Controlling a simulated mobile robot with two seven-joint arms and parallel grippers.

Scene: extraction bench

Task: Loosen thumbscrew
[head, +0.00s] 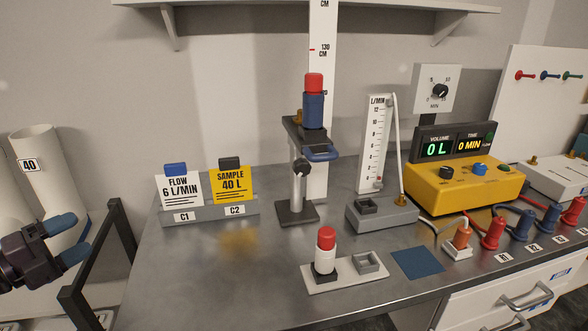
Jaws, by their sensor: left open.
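The bracket carries a blue cylinder with a red top (313,104), standing upright. My left gripper (78,236) is at the far left edge, open and empty, with blue fingertips. It is well left of the post and touches nothing on the bench. My right gripper is out of view.
A holder with card C1 (180,187) and card C2 (232,183) stands left of the post. A dark rail (92,262) lies between my left gripper and the bench. A red-and-white cylinder (326,252) stands in front. The bench's left front is clear.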

